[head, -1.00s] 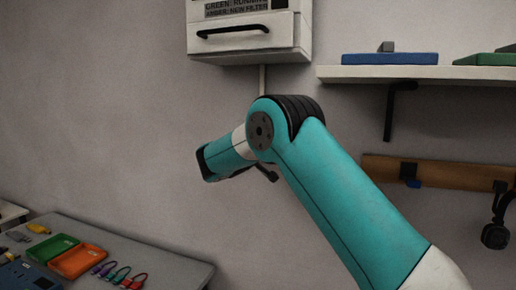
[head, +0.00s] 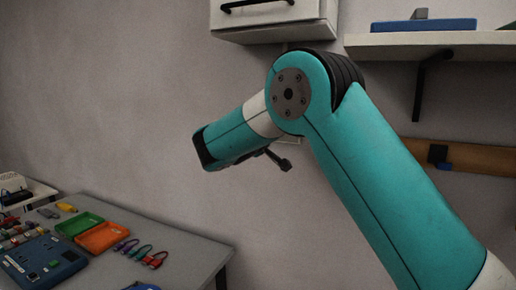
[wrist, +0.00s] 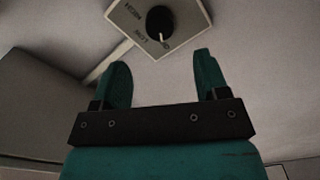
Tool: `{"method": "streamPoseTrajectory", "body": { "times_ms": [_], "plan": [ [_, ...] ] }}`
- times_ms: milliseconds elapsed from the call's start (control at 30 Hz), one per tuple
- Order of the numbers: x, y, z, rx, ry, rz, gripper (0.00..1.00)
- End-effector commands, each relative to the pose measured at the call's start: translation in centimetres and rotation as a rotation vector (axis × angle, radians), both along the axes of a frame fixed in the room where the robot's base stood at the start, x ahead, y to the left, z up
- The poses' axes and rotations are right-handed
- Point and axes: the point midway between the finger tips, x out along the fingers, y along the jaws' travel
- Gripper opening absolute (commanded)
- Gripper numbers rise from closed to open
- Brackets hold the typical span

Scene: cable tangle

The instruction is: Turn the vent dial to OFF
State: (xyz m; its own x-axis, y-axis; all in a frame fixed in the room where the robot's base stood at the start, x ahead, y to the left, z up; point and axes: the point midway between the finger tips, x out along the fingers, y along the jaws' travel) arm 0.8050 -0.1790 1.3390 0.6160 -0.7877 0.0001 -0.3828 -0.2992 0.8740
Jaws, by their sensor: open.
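The vent dial (wrist: 160,22) is a round black knob on a pale plate (wrist: 185,12), at the top of the wrist view. Its white pointer mark points down in the picture, toward the plate's near corner. In the head view I cannot make out the dial or the fingers.
A white wall cabinet (head: 290,24) with a black handle hangs above my arm. A shelf (head: 420,41) and a wooden rail (head: 475,157) are on the right wall. A grey table (head: 185,262) at lower left holds green and orange trays (head: 103,237), cables and a blue device.

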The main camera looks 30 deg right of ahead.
Motion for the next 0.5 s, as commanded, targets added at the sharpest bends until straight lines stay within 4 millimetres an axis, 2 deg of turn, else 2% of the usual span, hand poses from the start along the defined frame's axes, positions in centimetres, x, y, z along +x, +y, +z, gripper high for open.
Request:
{"method": "streamPoseTrajectory", "body": {
  "times_ms": [33, 200, 333, 500],
  "plan": [
    [-0.8, 1.2, -0.5, 0.001, -0.002, 0.004, 0.68],
    [-3.2, 4.3, -0.4, 0.001, -0.002, 0.004, 0.68],
    [-4.5, 5.9, -0.3, 0.001, -0.001, 0.004, 0.68],
    [-5.4, 7.0, -0.1, 0.001, -0.001, 0.001, 0.68]
  ]
}}
